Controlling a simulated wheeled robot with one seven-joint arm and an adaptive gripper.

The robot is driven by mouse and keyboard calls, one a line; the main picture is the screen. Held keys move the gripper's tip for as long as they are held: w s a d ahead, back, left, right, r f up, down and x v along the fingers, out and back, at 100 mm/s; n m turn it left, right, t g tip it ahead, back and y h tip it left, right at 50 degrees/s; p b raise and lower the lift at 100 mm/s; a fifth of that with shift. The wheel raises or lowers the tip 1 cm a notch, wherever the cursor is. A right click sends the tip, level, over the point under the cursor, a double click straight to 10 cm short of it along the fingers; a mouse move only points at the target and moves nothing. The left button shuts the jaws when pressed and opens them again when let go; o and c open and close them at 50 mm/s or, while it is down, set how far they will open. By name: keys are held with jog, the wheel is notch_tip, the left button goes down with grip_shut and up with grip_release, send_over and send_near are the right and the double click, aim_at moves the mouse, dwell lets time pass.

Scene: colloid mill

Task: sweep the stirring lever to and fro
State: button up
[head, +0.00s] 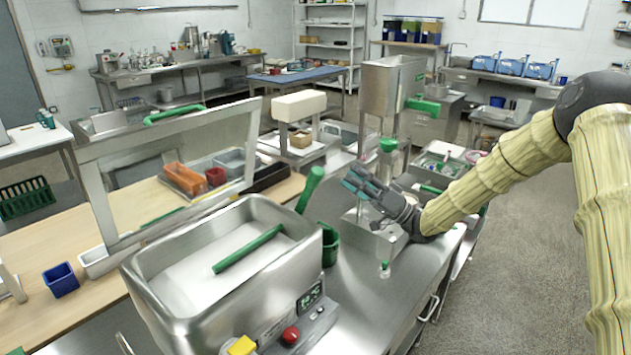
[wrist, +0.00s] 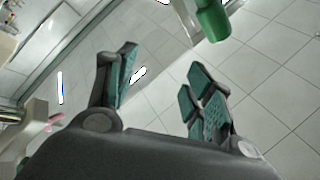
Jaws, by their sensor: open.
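My gripper (head: 355,182) is open and empty above the steel bench, its teal-padded fingers pointing left. It also shows in the wrist view (wrist: 160,85), with nothing between the fingers. An upright green grip (head: 310,188) stands at the right rim of the steel basin, left of the fingertips and apart from them. A green bar (head: 248,249) lies across the basin. The steel hopper machine (head: 390,88) behind my gripper has a green side handle (head: 414,104) and a green cap (head: 388,145). I cannot tell which green part is the stirring lever. A green cylinder (wrist: 212,20) shows beyond the fingers in the wrist view.
The steel basin (head: 150,290) has a control panel with a red button (head: 291,335) in front. A green cup (head: 329,247) stands beside it. A framed clear screen (head: 85,185) rises at left. The bench top (head: 365,310) in front of my gripper is mostly clear.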

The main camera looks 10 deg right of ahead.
jog(key=t+h, duration=0.1)
jog(key=t, duration=0.1)
jog(key=n+t+h+b, duration=0.25)
jog(key=t+h, duration=0.25)
jog(key=h, duration=0.3)
send_near(316, 186)
jog(key=r, duration=0.2)
jog(key=p+x, duration=0.1)
jog(key=x, duration=0.4)
jog(key=p+x, duration=0.2)
jog(key=x, duration=0.3)
jog(key=shift+w+f+p, duration=0.1)
jog(key=shift+w+p, duration=0.2)
jog(key=shift+w, duration=0.2)
grip_shut()
